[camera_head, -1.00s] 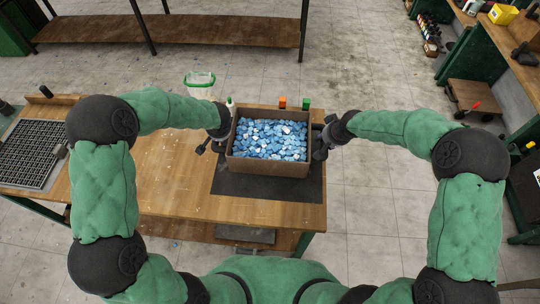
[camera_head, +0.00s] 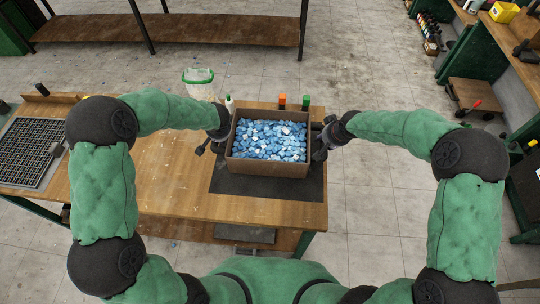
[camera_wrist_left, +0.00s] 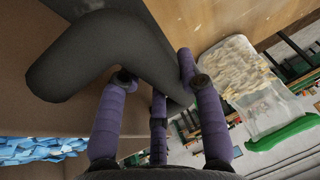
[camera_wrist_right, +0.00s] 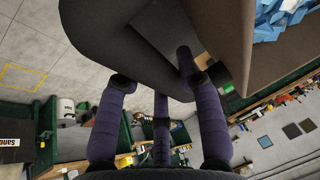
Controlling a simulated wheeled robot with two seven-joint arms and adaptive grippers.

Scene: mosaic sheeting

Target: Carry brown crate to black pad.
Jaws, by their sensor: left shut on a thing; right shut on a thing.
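The brown crate (camera_head: 268,170), an open box full of blue and white mosaic pieces (camera_head: 270,140), is over the black pad (camera_head: 268,187) on the wooden bench. The pad shows in front of the crate and beside it; I cannot tell whether the crate touches it. My left gripper (camera_head: 212,143) is shut on the crate's left side, where its fingers (camera_wrist_left: 158,90) close around a dark handle (camera_wrist_left: 95,60). My right gripper (camera_head: 322,144) is shut on the right side, with its fingers (camera_wrist_right: 160,88) around another dark handle (camera_wrist_right: 125,40). The crate looks level.
Behind the crate stand an orange block (camera_head: 282,99), a green block (camera_head: 306,102) and a small white bottle (camera_head: 229,102). A black grid tray (camera_head: 30,150) lies at the left. The bench middle (camera_head: 160,185) is clear.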

